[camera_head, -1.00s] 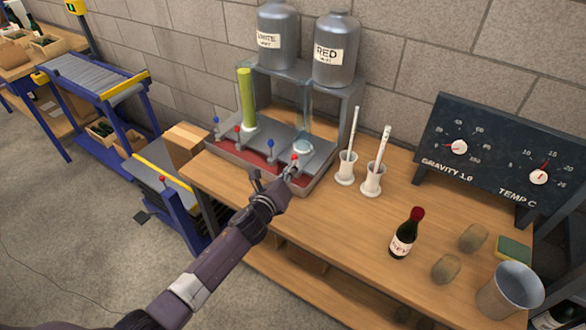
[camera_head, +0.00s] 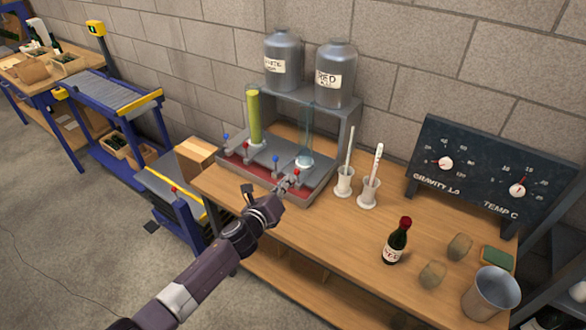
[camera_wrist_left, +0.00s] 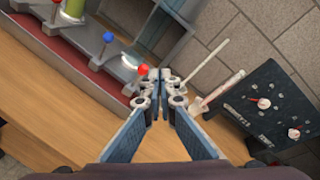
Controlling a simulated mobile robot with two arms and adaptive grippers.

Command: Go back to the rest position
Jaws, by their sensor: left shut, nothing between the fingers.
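My left gripper (camera_head: 288,185) is shut and empty above the wooden bench (camera_head: 285,232), at the front right corner of the filling station (camera_head: 300,193). In the left wrist view its fingers (camera_wrist_left: 160,82) meet, with a red-knobbed lever (camera_wrist_left: 143,72) just beyond them. I cannot tell whether the fingertips touch the lever. My right gripper is not in view.
Two steel tanks, white (camera_head: 283,62) and red (camera_head: 335,78), stand over the station. Right of it are two white cylinders (camera_head: 343,182) with sticks, a gauge board (camera_head: 480,180), a bottle (camera_head: 396,245) and a metal bucket (camera_head: 490,293).

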